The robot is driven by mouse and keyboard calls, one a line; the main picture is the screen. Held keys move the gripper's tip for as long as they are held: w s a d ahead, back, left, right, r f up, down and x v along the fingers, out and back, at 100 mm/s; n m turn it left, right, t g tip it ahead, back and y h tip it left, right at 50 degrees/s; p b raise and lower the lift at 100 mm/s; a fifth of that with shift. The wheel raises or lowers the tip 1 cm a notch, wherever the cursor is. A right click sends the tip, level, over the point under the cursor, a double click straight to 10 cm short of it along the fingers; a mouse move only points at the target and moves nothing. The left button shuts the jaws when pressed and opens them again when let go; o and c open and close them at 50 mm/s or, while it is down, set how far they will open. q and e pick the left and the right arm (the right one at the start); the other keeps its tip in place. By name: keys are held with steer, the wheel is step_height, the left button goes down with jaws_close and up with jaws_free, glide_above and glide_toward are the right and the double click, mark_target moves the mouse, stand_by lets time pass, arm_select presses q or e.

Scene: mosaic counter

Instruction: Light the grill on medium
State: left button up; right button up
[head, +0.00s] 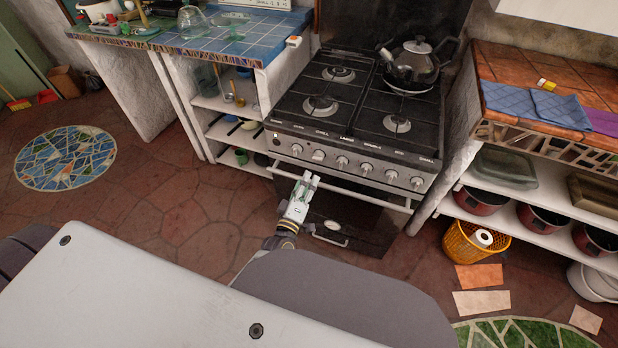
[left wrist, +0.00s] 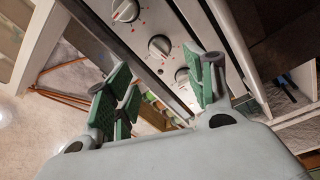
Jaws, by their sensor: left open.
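The stove (head: 352,155) stands ahead with a row of several round silver knobs along its front panel. The left-most knob is here (head: 297,149) and the right-most here (head: 417,183). Small labels sit above the knobs, too small to read surely. My left gripper (head: 306,180) is in front of the stove, just below the left knobs, apart from them. In the left wrist view its green-padded fingers (left wrist: 163,92) are open and empty. Beyond them one knob (left wrist: 159,47) and another (left wrist: 182,77) show, with red marks around them. My right gripper is out of view.
A dark kettle (head: 412,62) sits on the back right burner. The oven door handle (head: 345,188) runs across below the knobs, near my left gripper. A blue-tiled counter (head: 250,38) is left and a brown-tiled counter (head: 500,68) right. A yellow basket (head: 462,243) stands on the floor at right.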

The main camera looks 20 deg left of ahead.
arm_select(q)
steer(key=shift+s, duration=0.95)
steer(key=shift+c, duration=0.3)
jaws_close()
stand_by(0.8)
